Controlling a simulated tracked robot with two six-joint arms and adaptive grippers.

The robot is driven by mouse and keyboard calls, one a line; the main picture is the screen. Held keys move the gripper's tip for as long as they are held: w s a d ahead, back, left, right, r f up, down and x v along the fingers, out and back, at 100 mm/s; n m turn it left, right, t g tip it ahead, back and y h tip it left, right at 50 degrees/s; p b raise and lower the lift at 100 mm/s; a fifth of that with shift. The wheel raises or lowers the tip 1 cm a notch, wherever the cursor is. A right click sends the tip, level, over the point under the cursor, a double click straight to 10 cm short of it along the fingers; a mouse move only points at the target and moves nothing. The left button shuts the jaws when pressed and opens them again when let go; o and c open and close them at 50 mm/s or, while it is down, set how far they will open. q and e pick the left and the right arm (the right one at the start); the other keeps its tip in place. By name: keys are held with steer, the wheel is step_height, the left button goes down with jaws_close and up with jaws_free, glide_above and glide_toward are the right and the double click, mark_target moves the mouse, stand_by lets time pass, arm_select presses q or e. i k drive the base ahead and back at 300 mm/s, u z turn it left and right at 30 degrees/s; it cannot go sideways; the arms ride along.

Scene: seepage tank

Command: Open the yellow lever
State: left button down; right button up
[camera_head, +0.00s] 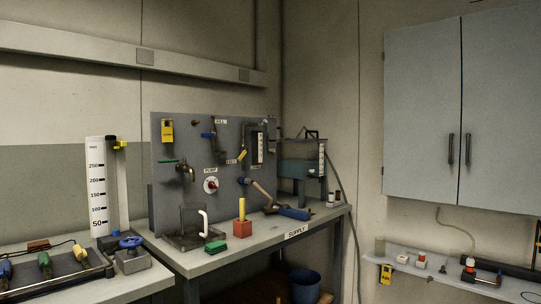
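On the grey upright panel (225,195), a small yellow lever (242,156) sits tilted beside a small label, right of a blue-handled valve (208,135). A second yellow handle (242,208) stands upright from a red block (242,229) on the supply bench. A small yellow part (121,144) is also at the top of the white scale column. I cannot tell from this view how far the lever on the panel is turned. Neither of my grippers shows.
A scale column (97,190) and blue handwheel (130,242) are at left. A cabinet (425,110) hangs at right.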

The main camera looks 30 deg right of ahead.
mark_target(243, 153)
steer(key=z, duration=0.75)
steer(key=k, duration=0.25)
steer(key=z, duration=0.5)
steer(key=i, duration=1.65)
steer(key=u, duration=0.05)
